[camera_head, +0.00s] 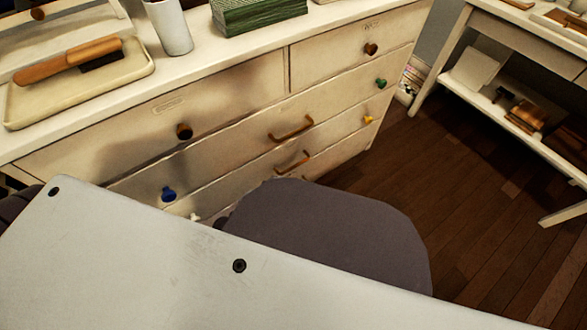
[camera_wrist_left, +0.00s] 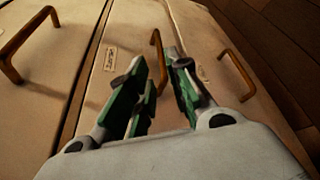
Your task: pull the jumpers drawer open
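The white dresser (camera_head: 235,105) has stacked drawers with bow handles and coloured knobs. The drawer fronts I can see look shut. In the head view, brown bow handles (camera_head: 291,129) and (camera_head: 293,162) sit on two lower drawers. Small labels are on the fronts but I cannot read them, so I cannot tell which is the jumpers drawer. In the left wrist view, my left gripper (camera_wrist_left: 158,64) is open, its green-padded fingers on either side of a bow handle (camera_wrist_left: 156,48). Contact with the handle is unclear. My right gripper is not in view.
On the dresser top are a brush (camera_head: 68,61) on a tray (camera_head: 130,68), a white cup (camera_head: 168,27) and a green block-like stack (camera_head: 258,12). A shelved table (camera_head: 518,37) stands at the right. Wooden floor (camera_head: 430,190) lies clear between. My arm covers the lower foreground.

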